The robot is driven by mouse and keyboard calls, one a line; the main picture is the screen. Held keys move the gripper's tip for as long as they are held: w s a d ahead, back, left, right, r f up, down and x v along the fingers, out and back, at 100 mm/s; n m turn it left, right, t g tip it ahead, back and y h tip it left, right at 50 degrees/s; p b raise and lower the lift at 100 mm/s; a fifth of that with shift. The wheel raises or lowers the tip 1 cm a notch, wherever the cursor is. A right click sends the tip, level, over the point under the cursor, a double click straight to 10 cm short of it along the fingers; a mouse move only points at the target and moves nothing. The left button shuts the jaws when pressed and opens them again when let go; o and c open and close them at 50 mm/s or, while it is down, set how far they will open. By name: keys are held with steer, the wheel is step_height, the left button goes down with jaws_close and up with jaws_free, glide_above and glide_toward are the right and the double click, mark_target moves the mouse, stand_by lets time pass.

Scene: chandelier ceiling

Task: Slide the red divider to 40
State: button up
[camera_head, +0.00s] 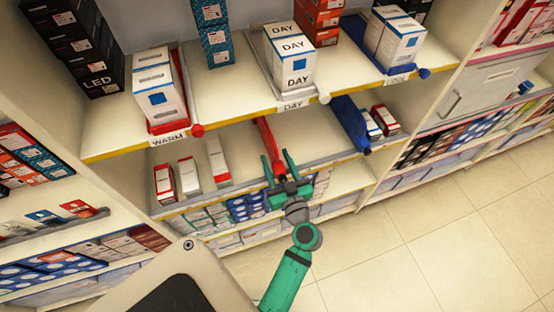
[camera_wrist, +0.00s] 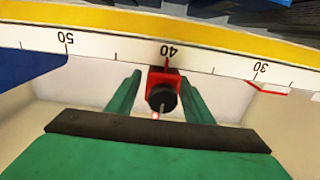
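The red divider (camera_head: 268,140) stands on the lower shelf in the head view. In the wrist view its red front block (camera_wrist: 165,73) carries a round black knob (camera_wrist: 163,98). Its thin red pointer is at the 40 mark of the upside-down white scale (camera_wrist: 110,54), where 50 is at left and 30 at right. My gripper (camera_head: 277,158) is at the divider's front end. In the wrist view its green fingers (camera_wrist: 161,90) stand apart, one on each side of the block and knob, with visible gaps. It holds nothing.
A blue divider (camera_head: 348,124) with small boxes beside it stands to the right on the same shelf. Red and white boxes (camera_head: 190,176) stand to the left. The upper shelf (camera_head: 235,90) overhangs with larger boxes and more dividers. Open tiled floor (camera_head: 430,240) lies at right.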

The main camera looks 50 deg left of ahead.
steer(key=v, duration=1)
steer(key=shift+s+d, duration=0.15)
steer(key=shift+d, duration=0.2)
steer(key=shift+f, duration=0.15)
